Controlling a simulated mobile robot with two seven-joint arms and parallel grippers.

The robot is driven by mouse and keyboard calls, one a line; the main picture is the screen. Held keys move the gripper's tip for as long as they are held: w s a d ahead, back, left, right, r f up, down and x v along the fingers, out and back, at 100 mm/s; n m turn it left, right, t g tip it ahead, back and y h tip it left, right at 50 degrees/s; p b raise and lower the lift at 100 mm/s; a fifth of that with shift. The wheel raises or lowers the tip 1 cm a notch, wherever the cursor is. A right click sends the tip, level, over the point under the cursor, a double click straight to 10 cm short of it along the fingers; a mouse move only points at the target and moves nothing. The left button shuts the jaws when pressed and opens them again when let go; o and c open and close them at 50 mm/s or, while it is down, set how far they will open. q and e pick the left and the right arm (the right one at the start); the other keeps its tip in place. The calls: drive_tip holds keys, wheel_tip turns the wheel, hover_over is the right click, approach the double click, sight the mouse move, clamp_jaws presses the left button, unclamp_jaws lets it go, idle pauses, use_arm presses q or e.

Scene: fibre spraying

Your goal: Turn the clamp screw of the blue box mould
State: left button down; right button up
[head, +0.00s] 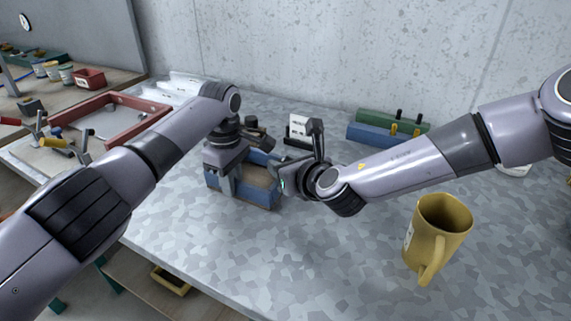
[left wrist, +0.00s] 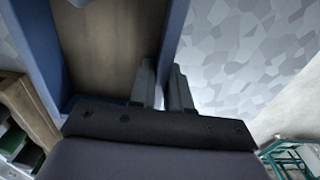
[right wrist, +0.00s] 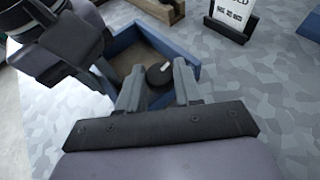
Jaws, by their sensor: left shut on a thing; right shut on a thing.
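The blue box mould (head: 258,196) stands on the grey speckled table left of the middle in the head view. My left gripper (head: 230,190) reaches down from above and is shut on a mould wall; in the left wrist view its fingers (left wrist: 162,85) stand either side of the blue wall (left wrist: 174,35). My right gripper (head: 283,183) comes from the right at the mould's side. In the right wrist view its fingers (right wrist: 158,85) are shut on the clamp screw's dark round knob (right wrist: 159,74). The screw's shaft is hidden.
A yellow mug (head: 437,235) stands at the right front. Green and blue blocks (head: 385,130) lie at the back, beside a small white sign (head: 299,127). A red frame (head: 110,120) and tools with coloured handles (head: 55,142) are at the left. The front middle of the table is clear.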

use_arm(q)
drive_tip(key=shift+s+d, duration=0.1)
drive_tip(key=shift+d, duration=0.15)
use_arm(e)
drive_tip(key=shift+a+r+m+t+h, duration=0.1)
drive_tip(key=shift+a+m+t+h, duration=0.1)
drive_tip(key=shift+m+h, duration=0.3)
drive_tip(key=shift+a+m+t+h, duration=0.1)
drive_tip(key=shift+m+t+h, duration=0.1)
drive_tip(key=shift+m+h, duration=0.25)
drive_tip(key=shift+h, duration=0.25)
drive_tip(key=shift+d, duration=0.1)
use_arm(q)
drive_tip(key=shift+a, duration=0.15)
use_arm(e)
drive_tip(key=o, duration=1)
drive_tip(key=shift+o, duration=0.2)
drive_tip(key=shift+s+d, duration=0.15)
drive_tip(key=shift+s, duration=0.05)
use_arm(q)
drive_tip(key=shift+a, duration=0.1)
use_arm(e)
drive_tip(key=v, duration=1.1)
drive_tip(key=shift+s+r, duration=0.2)
drive_tip(key=shift+s, duration=0.15)
use_arm(q)
drive_tip(key=c, duration=1)
unclamp_jaws()
